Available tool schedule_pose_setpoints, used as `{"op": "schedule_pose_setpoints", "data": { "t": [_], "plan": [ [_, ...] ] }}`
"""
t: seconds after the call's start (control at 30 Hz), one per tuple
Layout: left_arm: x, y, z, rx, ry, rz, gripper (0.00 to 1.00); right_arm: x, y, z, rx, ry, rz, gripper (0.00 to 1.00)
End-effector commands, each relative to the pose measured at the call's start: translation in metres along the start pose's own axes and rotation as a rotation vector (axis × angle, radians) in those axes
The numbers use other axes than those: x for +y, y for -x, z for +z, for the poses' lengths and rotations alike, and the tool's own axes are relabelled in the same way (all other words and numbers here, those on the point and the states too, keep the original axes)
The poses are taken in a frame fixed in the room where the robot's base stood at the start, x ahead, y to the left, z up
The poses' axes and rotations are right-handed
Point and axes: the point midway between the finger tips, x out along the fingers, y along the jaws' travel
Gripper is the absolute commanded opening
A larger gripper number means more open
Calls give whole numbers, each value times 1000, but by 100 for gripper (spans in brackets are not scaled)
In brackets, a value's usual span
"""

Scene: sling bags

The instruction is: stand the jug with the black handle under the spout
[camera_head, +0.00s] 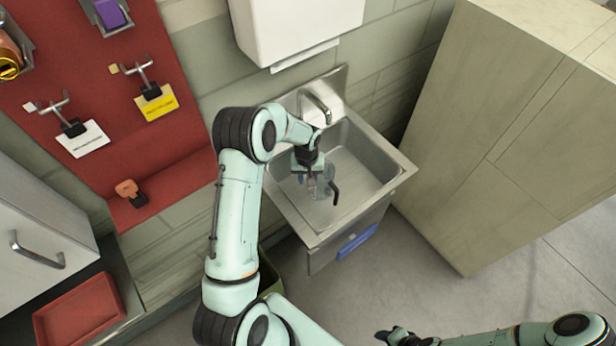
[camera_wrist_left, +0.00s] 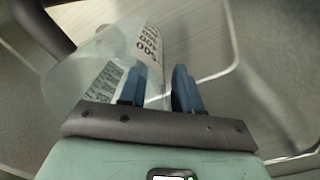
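The clear jug (camera_head: 321,187) with a black handle (camera_head: 335,192) is inside the steel sink basin, below and to the front of the spout (camera_head: 318,107). In the left wrist view the jug (camera_wrist_left: 95,65) shows its printed scale, with the dark handle (camera_wrist_left: 42,24) at upper left. My left gripper (camera_head: 307,181) is at the jug. Its blue fingers (camera_wrist_left: 158,88) are apart, one overlapping the clear wall and one just outside it. A gap shows between them. Whether the jug touches the basin floor is unclear. My right gripper (camera_head: 388,335) is low, away from the sink.
The sink's front rim (camera_head: 318,238) and side walls surround the jug. A white dispenser (camera_head: 295,30) hangs above the spout. A wooden cabinet (camera_head: 500,130) stands close on the right. A red pegboard (camera_head: 110,120) is on the left wall. The right part of the basin is clear.

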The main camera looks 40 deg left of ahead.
Motion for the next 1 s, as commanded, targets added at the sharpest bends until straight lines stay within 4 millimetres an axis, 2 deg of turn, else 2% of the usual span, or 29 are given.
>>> {"op": "schedule_pose_setpoints", "data": {
  "t": [0.17,0.4,0.6,0.8,1.0],
  "plan": [
    [1,22,-2,5,0,2,32,-1,1,-1,2,1,-1,43],
    [0,74,-1,5,1,2,32,0,0,0,0,0,0,43],
    [1,108,-1,3,0,2,32,-1,1,-1,1,0,0,43],
    [0,122,0,0,1,0,32,-1,2,-1,2,1,-1,43],
    [0,123,0,0,0,0,32,-1,2,-1,2,1,-1,43]
  ]
}}
